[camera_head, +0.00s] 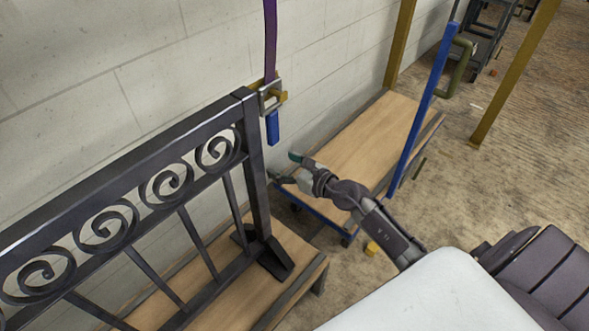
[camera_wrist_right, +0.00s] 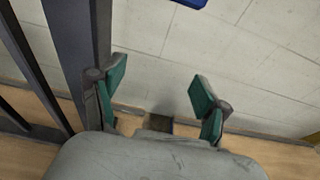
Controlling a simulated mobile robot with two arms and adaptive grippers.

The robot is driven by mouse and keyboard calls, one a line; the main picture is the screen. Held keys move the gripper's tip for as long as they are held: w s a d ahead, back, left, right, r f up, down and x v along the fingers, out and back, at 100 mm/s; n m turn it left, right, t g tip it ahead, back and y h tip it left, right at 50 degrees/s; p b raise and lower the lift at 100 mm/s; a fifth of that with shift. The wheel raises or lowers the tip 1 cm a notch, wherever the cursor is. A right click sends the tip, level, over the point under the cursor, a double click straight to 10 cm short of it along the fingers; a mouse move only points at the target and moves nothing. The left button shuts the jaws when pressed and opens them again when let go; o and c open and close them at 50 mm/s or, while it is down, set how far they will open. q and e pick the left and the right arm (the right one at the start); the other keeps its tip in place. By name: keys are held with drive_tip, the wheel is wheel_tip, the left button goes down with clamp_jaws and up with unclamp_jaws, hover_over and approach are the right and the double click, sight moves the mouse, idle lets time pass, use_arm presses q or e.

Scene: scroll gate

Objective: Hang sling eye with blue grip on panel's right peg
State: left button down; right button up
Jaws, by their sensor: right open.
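The dark metal panel (camera_head: 252,140) with scroll work stands on the left. A purple sling (camera_head: 270,40) hangs down to a metal eye (camera_head: 264,98) at the panel's upper right corner. A brass-coloured peg (camera_head: 282,97) shows at the eye; the eye appears to be around it, but its seating cannot be told. The blue grip (camera_head: 272,128) hangs below the eye, and its lower end shows at the top of the wrist view (camera_wrist_right: 190,2). My right gripper (camera_head: 284,167) is open and empty, below the grip and apart from it; its spread fingers (camera_wrist_right: 158,80) show close up. My left gripper is out of view.
The panel stands on a wooden-topped bench (camera_head: 275,262). A cart with a wooden deck (camera_head: 375,140) and blue upright (camera_head: 425,105) stands beyond my right arm. Yellow posts (camera_head: 510,80) stand farther back. A pale block wall (camera_head: 150,70) is close behind the panel.

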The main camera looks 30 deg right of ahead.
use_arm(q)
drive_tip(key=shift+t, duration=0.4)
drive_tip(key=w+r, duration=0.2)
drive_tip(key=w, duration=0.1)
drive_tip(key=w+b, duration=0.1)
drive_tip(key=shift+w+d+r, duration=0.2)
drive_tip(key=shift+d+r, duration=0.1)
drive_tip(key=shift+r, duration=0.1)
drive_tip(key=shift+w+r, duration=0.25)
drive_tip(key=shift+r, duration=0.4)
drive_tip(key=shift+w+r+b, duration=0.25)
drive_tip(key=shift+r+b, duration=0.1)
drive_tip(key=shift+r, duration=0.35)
use_arm(e)
drive_tip(key=f+v, duration=0.2)
drive_tip(key=v, duration=0.8)
drive_tip(key=shift+s+d, duration=0.2)
drive_tip(key=shift+s, duration=0.1)
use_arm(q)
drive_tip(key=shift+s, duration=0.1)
